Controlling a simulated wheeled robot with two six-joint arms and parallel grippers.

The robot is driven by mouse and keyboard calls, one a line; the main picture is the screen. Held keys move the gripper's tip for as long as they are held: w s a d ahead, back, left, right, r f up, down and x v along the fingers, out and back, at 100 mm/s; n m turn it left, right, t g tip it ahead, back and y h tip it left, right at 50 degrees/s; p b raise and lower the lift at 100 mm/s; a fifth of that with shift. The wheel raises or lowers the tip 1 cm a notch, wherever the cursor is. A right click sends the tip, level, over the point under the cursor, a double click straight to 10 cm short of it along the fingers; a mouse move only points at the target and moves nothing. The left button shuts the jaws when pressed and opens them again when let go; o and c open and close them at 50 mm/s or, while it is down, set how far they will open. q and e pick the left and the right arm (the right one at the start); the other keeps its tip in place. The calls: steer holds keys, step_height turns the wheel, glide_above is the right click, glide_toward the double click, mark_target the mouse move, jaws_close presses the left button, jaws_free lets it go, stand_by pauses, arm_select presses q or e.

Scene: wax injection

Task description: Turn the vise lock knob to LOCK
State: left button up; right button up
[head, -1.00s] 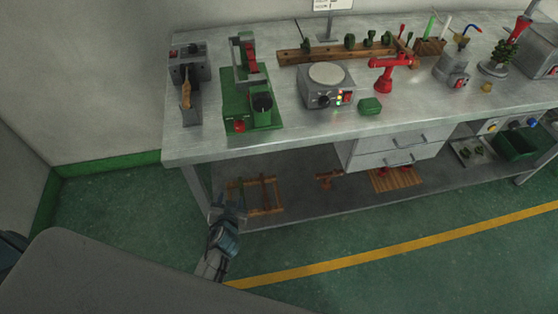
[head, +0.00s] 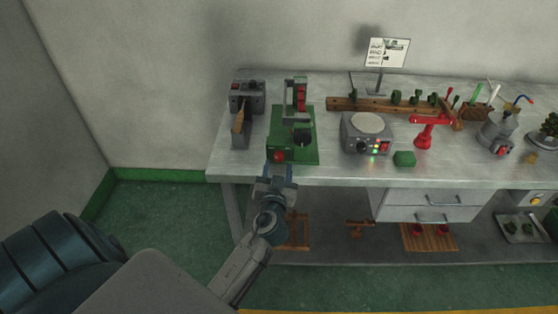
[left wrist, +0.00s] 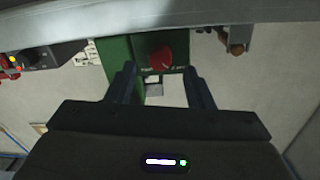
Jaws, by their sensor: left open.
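The green vise (head: 306,153) stands at the front left of the workbench. Its red lock knob (head: 280,155) sits on the front face, just above my left gripper (head: 279,170) in the head view. In the left wrist view the red knob (left wrist: 160,58) shows between and beyond the two fingers of my left gripper (left wrist: 160,82), on the green vise body (left wrist: 116,50). The gripper is open and empty, with the knob apart from both fingers. Small white marks flank the knob but are too small to read. My right gripper is not in view.
A grey device with a wooden handle (head: 238,121) stands left of the vise. The workbench (head: 340,171) front edge lies close to my left gripper.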

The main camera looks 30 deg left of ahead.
mark_target(279, 156)
arm_select(q)
steer(key=shift+x, duration=1.25)
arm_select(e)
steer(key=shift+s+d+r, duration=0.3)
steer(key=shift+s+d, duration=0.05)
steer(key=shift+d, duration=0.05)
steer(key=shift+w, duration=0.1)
arm_select(q)
steer(key=c, duration=1)
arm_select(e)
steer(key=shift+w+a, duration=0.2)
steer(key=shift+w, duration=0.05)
